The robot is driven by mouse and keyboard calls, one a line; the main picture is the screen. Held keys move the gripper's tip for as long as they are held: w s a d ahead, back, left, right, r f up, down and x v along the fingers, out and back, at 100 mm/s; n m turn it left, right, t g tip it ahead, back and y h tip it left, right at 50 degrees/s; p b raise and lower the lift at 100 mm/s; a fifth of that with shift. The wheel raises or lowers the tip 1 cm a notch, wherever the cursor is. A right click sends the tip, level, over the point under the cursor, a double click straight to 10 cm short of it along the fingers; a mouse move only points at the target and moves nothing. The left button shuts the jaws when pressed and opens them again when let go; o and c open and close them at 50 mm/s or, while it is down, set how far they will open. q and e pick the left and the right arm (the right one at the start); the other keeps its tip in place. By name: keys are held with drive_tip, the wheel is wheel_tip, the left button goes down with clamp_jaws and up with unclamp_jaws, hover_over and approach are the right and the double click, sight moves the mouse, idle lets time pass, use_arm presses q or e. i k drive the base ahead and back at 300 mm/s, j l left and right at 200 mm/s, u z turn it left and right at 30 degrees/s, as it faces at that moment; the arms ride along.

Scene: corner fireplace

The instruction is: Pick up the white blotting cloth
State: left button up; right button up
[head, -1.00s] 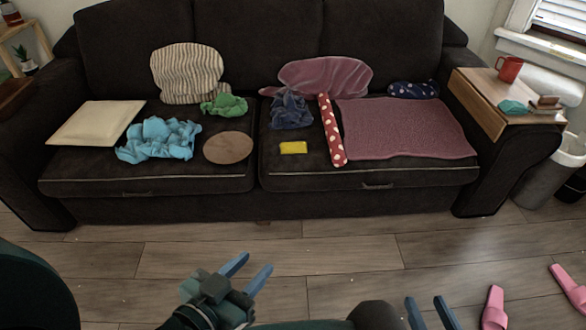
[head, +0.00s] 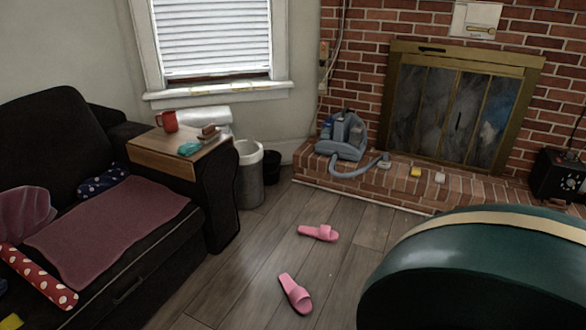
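I cannot pick out a white blotting cloth with certainty. A small whitish item (head: 440,177) lies on the brick hearth; it is too small to tell what it is. A larger white shape (head: 205,117) shows below the window behind the sofa arm, partly hidden, and I cannot tell if it is cloth. Neither of my grippers is in view.
A grey-blue carpet-cleaning machine (head: 343,135) with a hose and a yellow block (head: 416,172) sit on the hearth (head: 330,174). Pink slippers (head: 318,232) (head: 295,294) lie on the otherwise clear floor. A bin (head: 249,180) stands beside the sofa (head: 222,195).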

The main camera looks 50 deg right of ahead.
sight(440, 178)
drive_tip(key=z, duration=2.55)
